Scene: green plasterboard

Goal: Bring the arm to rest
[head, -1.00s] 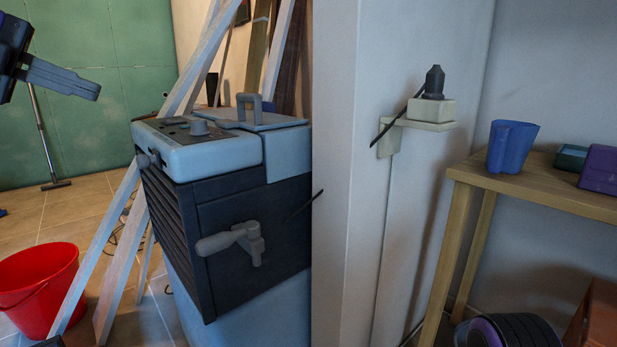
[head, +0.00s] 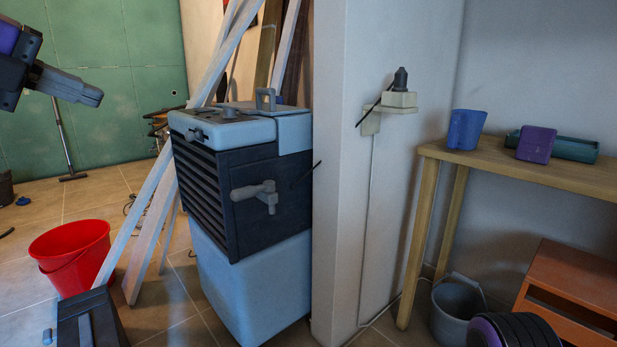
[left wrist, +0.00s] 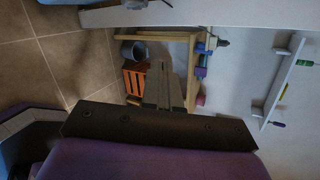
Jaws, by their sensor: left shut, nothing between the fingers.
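My left gripper (head: 92,96) shows at the upper left of the head view. It is shut and empty, its fingers pointing right in front of the green wall. In the left wrist view its closed fingers (left wrist: 163,88) reach up over the wooden table, with nothing between them. My right gripper does not show clearly in any view.
A blue and black machine (head: 245,185) stands by the white pillar (head: 345,170), with planks leaning beside it. A red bucket (head: 72,255) is on the tiled floor at left. A wooden table (head: 520,174) at right holds a blue cup (head: 465,130) and a purple block (head: 536,144).

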